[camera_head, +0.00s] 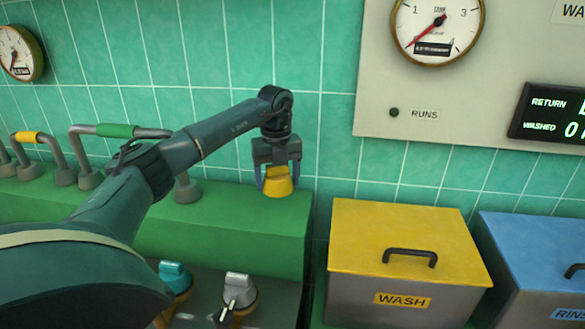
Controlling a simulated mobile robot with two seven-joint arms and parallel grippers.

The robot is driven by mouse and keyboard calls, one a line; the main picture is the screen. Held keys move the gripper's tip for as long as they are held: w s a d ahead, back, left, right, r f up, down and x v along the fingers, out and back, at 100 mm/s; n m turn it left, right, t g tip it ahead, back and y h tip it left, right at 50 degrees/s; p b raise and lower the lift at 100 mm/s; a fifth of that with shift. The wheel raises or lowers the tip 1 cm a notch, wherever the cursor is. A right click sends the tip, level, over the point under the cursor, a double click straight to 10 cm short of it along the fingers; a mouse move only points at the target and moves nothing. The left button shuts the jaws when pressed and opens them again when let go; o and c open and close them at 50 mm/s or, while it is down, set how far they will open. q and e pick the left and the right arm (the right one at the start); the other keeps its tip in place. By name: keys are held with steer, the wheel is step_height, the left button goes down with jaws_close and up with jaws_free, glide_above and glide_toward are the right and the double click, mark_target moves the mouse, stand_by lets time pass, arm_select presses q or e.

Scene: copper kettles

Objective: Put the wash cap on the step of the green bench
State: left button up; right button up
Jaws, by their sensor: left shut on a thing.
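The yellow wash cap (278,187) is between the fingers of my left gripper (279,181), which points down and is shut on it. The gripper hides the cap's sides and upper part. The cap appears over the right end of the raised green step (225,238) of the bench, near its back. I cannot tell whether the cap's underside touches the step. My right gripper is not in view.
A bin with a yellow lid (385,235), labelled WASH, stands right of the step, with a blue-lidded bin (540,250) beyond. Bent pipes (82,155) stand at the back left. A teal-topped knob (174,277) and a white-topped knob (238,287) stand in front.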

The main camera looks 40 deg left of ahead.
arm_select(q)
steer(key=shift+w+f, duration=0.15)
steer(key=shift+w, duration=0.05)
steer(key=shift+f+b, duration=0.25)
steer(key=shift+b, duration=0.1)
steer(key=f+b, duration=0.2)
steer(key=shift+s+f+b, duration=0.3)
steer(key=shift+f+b, duration=0.05)
steer(key=shift+b, duration=0.05)
steer(key=shift+w+f+b, duration=0.1)
steer(key=shift+f+b, duration=0.4)
steer(key=shift+f, duration=0.85)
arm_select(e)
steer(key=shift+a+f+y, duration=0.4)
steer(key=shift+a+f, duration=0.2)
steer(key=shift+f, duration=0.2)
arm_select(q)
steer(key=shift+f, duration=0.15)
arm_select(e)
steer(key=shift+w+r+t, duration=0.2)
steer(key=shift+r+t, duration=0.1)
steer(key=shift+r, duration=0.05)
